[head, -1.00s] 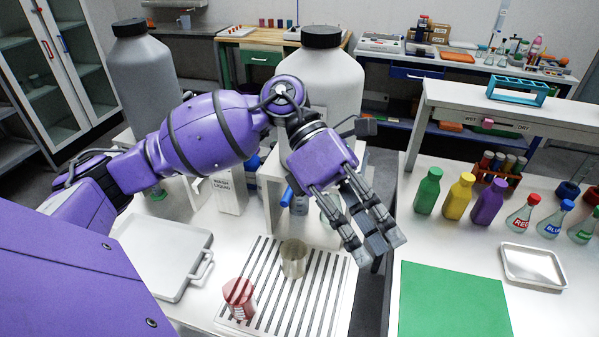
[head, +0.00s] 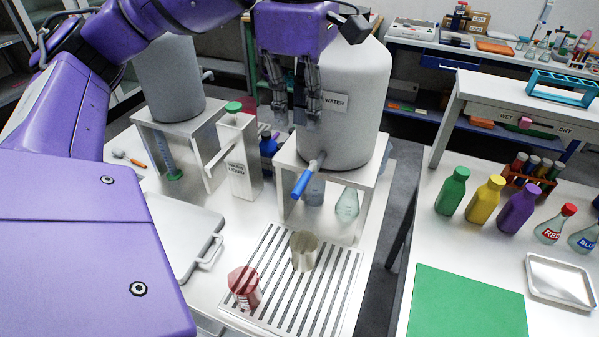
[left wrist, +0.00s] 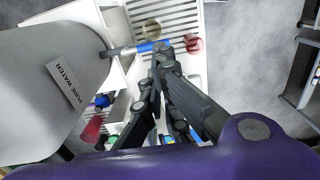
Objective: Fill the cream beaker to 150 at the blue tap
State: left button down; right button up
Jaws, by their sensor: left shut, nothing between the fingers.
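The cream beaker (head: 304,252) stands upright on the slotted drain tray (head: 338,300), forward of and below the blue tap (head: 304,178); I cannot read its marks or tell a liquid level. The tap comes out of the large grey water tank (head: 360,90). My left gripper (head: 294,120) is shut and empty, fingers pointing down, above the tap beside the tank. In the left wrist view the gripper (left wrist: 163,52) overlaps the end of the blue tap handle (left wrist: 148,47); I cannot tell whether they touch. The cream beaker (left wrist: 152,28) shows past it. My right gripper is not in view.
A red beaker (head: 245,286) stands on the drain tray, left of the cream one. A wash-liquid dispenser (head: 238,160) with a green cap and a white lidded tray (head: 180,230) are at left. A flask (head: 347,205) stands under the tank stand. A green mat (head: 465,305) lies right.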

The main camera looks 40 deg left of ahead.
aim_at(299, 187)
pick_arm(q)
notch_tip(299, 187, down, 12)
jog(key=shift+f+p, duration=0.1)
jog(key=shift+p, duration=0.3)
jog(key=shift+f, duration=0.45)
